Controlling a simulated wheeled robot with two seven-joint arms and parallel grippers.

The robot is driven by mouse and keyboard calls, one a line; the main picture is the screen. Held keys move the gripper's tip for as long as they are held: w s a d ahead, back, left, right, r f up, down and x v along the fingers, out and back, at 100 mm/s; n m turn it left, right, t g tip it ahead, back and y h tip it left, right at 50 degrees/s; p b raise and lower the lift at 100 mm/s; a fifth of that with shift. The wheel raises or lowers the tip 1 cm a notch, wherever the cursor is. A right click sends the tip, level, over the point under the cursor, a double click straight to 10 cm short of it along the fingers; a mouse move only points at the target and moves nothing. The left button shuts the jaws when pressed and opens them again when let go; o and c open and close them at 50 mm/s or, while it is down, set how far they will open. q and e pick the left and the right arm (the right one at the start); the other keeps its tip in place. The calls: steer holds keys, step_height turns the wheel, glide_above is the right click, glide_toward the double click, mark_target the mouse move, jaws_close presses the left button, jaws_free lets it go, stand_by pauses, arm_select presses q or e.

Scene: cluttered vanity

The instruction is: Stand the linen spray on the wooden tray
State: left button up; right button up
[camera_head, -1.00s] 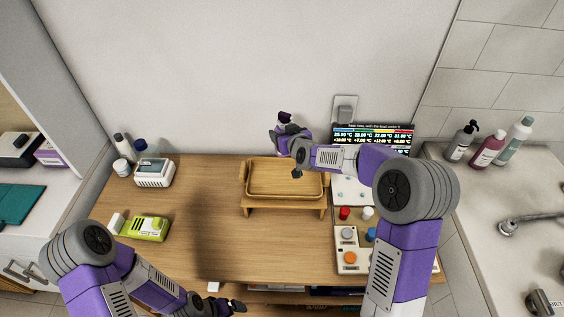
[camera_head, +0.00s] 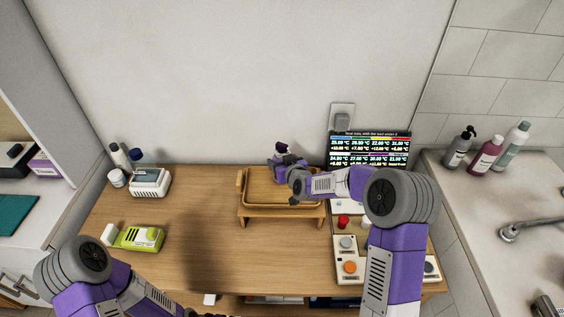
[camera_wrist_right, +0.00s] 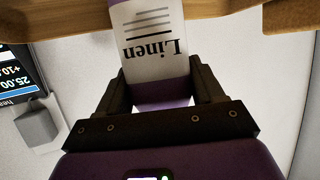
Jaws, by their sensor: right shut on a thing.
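The linen spray (camera_wrist_right: 150,45) is a white-labelled bottle with purple parts; its label reads "Linen" upside down in the right wrist view. My right gripper (camera_head: 282,163) is shut on it, one finger on each side. In the head view the bottle's dark purple top (camera_head: 282,148) shows above the gripper; its lower part is hidden. The bottle is at the back middle of the wooden tray (camera_head: 241,190), which sits on a small wooden riser. I cannot tell whether its base touches the tray. My left arm is low at the left, its gripper almost wholly cut off.
A display panel (camera_head: 370,148) and wall plug (camera_head: 342,121) stand behind, right of the tray. Control boxes (camera_head: 349,267) are at the right front. A white device (camera_head: 150,184), bottles (camera_head: 120,157) and a green device (camera_head: 138,238) are at the left. The desk's middle front is clear.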

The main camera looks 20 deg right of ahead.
steer(key=o, duration=1.1)
steer(key=shift+o, duration=0.3)
steer(key=shift+r+p, duration=0.25)
steer(key=shift+p, duration=0.1)
steer(key=v, duration=1.2)
steer(key=shift+p, duration=0.3)
steer(key=shift+f, duration=0.1)
